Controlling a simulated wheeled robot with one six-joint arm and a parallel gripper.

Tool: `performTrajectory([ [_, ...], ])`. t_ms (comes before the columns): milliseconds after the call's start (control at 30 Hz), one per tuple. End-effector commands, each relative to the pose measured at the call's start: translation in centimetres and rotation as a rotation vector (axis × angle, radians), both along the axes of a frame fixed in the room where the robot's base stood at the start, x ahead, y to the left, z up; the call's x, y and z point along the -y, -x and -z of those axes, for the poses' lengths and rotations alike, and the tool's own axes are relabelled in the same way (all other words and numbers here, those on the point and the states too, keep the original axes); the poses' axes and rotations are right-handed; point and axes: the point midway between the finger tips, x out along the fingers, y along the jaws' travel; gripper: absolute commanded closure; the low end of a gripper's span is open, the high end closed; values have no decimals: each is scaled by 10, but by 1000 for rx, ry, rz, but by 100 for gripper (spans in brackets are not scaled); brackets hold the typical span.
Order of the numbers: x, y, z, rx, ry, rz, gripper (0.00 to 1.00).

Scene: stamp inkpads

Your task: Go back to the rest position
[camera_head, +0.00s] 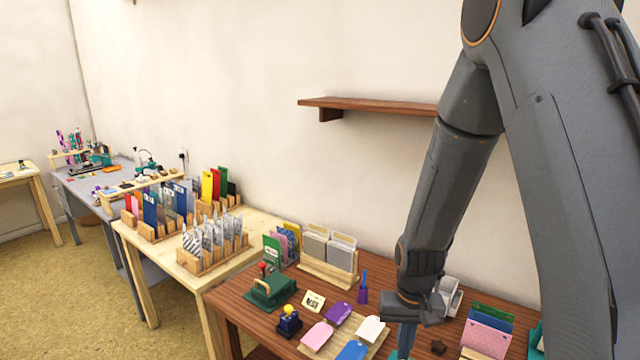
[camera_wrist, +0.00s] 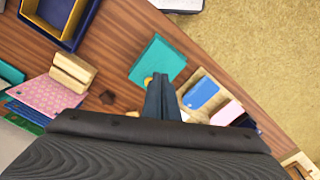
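My gripper (camera_head: 405,345) points down over the front part of the brown table, at the lower edge of the head view. Its narrow blue-grey fingers (camera_wrist: 163,82) lie side by side in the wrist view with no gap or held thing seen between them. They are over the edge of a flat teal square (camera_wrist: 160,55). A small yellow-orange spot (camera_wrist: 148,80) shows beside the fingertips. To their right is a wooden tray with a blue tag (camera_wrist: 202,93) and a pink tag (camera_wrist: 227,113). My arm hides the right part of the head view.
The brown table also bears a green stamp press (camera_head: 270,290), a purple stamp (camera_head: 363,288), a card holder (camera_head: 328,258) and a pink dotted pad (camera_head: 487,335). A wall shelf (camera_head: 375,105) juts out behind my arm. A dark blue tray (camera_wrist: 60,18) lies at the wrist view's upper left.

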Motion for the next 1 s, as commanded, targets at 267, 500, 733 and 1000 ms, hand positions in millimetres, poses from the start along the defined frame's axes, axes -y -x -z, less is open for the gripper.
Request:
performTrajectory([
  [267,1,8,-18,21,-1,-13,100],
  [500,3,44,-65,76,1,-56,100],
  [733,5,80,-89,115,4,-91,100],
  [1000,6,94,-96,126,5,-104,100],
])
